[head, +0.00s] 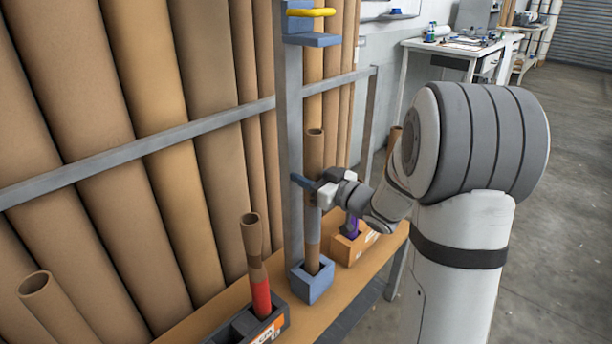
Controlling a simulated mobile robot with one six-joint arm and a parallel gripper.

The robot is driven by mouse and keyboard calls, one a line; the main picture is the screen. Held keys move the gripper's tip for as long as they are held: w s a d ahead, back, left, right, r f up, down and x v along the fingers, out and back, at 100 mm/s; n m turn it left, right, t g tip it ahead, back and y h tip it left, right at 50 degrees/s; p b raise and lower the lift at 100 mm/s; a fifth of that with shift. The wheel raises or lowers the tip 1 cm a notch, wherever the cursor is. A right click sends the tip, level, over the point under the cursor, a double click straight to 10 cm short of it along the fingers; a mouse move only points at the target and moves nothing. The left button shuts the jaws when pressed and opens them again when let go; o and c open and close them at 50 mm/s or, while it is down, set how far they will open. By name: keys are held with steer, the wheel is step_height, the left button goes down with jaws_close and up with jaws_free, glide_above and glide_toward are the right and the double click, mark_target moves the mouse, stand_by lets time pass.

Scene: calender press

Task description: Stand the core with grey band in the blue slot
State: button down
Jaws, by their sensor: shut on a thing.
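The core with grey band (314,150) is a thin brown cardboard tube, upright in the head view, with a pale grey band (312,226) on its lower part. My gripper (318,192) is shut on it just above the band. Its lower end is inside the opening of the blue slot (313,290), a blue block on the bench beside a grey post. The block's front wall hides the very bottom, so I cannot tell whether the core touches the floor of the slot.
A red-banded core (254,250) leans in a dark divided box (270,328) to the left. An orange box (350,250) with a purple-marked item stands to the right. A blue bracket with a yellow bar (311,12) is higher on the post (291,130). Large tubes (150,60) line the rack.

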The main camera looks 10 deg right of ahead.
steer(key=shift+f+b, duration=0.65)
steer(key=shift+f, duration=0.25)
steer(key=c, duration=0.8)
jaws_free()
steer(key=p+v, duration=0.1)
steer(key=v, duration=0.7)
